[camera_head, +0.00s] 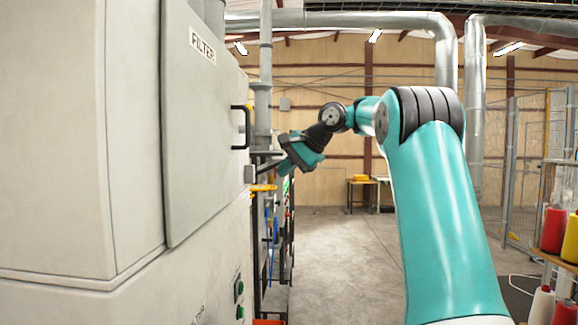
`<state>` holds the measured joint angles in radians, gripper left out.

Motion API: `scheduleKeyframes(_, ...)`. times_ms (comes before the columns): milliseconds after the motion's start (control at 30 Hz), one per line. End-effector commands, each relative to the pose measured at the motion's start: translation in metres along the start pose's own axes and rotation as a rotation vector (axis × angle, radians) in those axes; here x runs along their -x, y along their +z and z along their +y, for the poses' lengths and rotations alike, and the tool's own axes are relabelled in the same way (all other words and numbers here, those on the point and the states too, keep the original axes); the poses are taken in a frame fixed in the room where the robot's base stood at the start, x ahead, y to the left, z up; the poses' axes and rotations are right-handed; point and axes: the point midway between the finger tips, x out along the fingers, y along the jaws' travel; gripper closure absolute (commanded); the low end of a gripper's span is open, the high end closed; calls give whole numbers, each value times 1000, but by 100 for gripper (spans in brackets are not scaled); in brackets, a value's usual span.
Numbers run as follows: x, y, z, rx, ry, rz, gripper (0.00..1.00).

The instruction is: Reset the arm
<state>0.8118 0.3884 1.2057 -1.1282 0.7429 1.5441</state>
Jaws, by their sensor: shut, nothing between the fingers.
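My teal arm rises from the lower right of the head view and bends over to the left. My gripper (262,163) is at its far end, close to the right edge of the large pale machine. Its fingers are small and partly lost against the background, and they are shut with nothing visible held. The gripper sits near the black handle (240,127) of the machine's filter door (203,125), slightly below and beyond it. I cannot tell whether it touches anything there.
The pale machine (60,150) fills the left side. A yellow piece (263,188) and a rack stand behind its edge. Thread spools (553,230) sit on a shelf at right. A table (362,183) stands at the back. The concrete floor (345,250) in the middle is clear.

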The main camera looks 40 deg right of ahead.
Motion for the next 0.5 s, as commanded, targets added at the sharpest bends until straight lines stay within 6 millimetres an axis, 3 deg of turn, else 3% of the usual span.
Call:
scheduleKeyframes(133,10,-2,-1,1,1,-1,100)
scheduleKeyframes(400,10,-2,-1,1,2,-2,100)
scheduleKeyframes(500,-3,10,-3,27,3,-21,100)
